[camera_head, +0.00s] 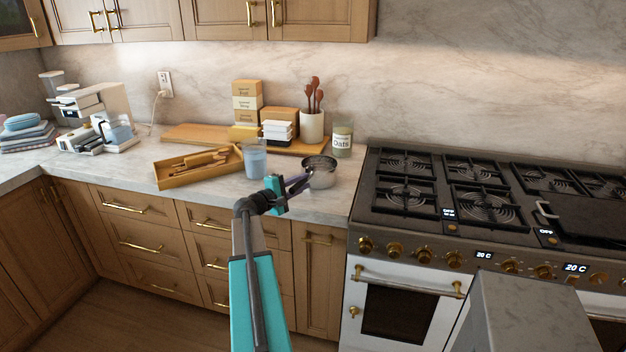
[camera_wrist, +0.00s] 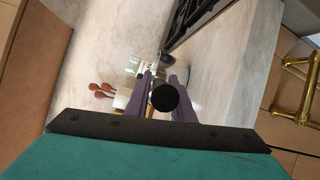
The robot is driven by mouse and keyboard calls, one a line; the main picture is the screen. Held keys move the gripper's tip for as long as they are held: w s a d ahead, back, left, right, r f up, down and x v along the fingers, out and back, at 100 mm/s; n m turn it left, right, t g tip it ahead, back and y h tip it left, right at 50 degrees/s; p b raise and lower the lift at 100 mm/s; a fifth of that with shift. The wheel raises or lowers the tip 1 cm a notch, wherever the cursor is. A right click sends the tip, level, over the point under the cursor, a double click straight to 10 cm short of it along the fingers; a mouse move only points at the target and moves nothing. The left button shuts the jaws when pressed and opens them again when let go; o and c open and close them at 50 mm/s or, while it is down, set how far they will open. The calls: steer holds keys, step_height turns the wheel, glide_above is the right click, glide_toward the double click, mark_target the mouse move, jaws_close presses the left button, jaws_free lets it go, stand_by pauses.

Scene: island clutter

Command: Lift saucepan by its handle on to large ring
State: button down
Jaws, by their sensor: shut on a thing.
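The saucepan (camera_head: 320,174) is a small steel pot on the marble counter, just left of the stove; I cannot tell if its base touches the counter. My gripper (camera_head: 299,184) is at its left side, with purple fingers shut on its handle. In the wrist view, the round black handle end (camera_wrist: 165,97) sits between the fingers of my gripper (camera_wrist: 160,86); the pan body is mostly hidden behind them. The stove (camera_head: 365,215) has several rings under black grates. The large ring (camera_head: 488,205) appears to be the front middle one, with nothing on it.
A blue cup (camera_head: 255,162) stands left of the pan, by a wooden cutlery tray (camera_head: 166,184). An oats jar (camera_head: 342,140) and a utensil crock (camera_head: 312,130) stand behind. A dark flat plate with a handle (camera_head: 580,217) covers the stove's right part. A marble-topped island corner (camera_head: 530,315) is near.

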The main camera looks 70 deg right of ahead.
steer(key=shift+r, duration=0.2)
steer(key=shift+r+b, duration=0.65)
steer(key=shift+r, duration=0.8)
steer(key=a+r+b, duration=0.2)
steer(key=a+b, duration=0.1)
steer(key=a, duration=1.3)
steer(key=shift+s+b, duration=0.2)
steer(key=shift+b, duration=0.1)
